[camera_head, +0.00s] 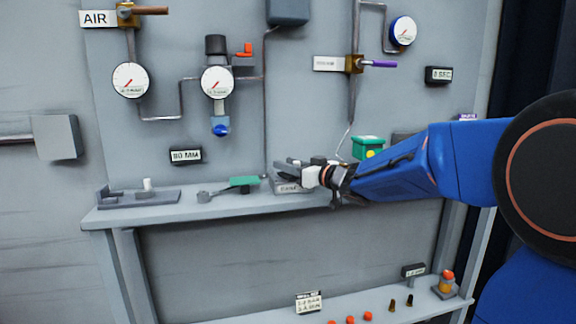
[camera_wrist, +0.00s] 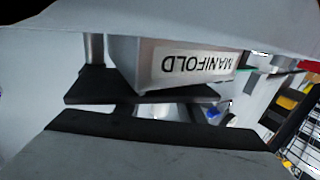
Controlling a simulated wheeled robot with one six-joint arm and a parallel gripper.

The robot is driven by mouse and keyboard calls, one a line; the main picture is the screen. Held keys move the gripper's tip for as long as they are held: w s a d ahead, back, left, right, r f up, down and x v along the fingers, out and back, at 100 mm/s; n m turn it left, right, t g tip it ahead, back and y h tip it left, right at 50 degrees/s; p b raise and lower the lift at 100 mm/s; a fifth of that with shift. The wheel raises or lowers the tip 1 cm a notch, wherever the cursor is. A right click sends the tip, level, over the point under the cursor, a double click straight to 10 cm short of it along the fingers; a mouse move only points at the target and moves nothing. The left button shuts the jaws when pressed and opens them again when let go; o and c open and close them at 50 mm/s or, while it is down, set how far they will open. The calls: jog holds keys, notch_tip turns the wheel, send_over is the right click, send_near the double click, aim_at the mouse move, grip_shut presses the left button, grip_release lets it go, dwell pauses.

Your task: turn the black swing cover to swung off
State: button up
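The manifold block (camera_head: 289,187) sits on the grey shelf, with my gripper (camera_head: 300,171) right over it in the head view. The wrist view shows the block's MANIFOLD label (camera_wrist: 197,65) upside down and close. A flat black plate (camera_wrist: 140,91) lies along the block's edge there; it seems to be the black swing cover, but I cannot tell it surely from a gripper part. In the head view my gripper hides most of this spot. The fingers are too small and overlapped to tell their spacing or any contact.
A grey fixture (camera_head: 140,198) is at the far left. Gauges and pipes cover the panel above. A lower shelf holds small orange parts.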

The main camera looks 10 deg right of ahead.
jog(key=v, duration=1.7)
jog(key=shift+s, duration=0.15)
jog(key=shift+d, duration=0.1)
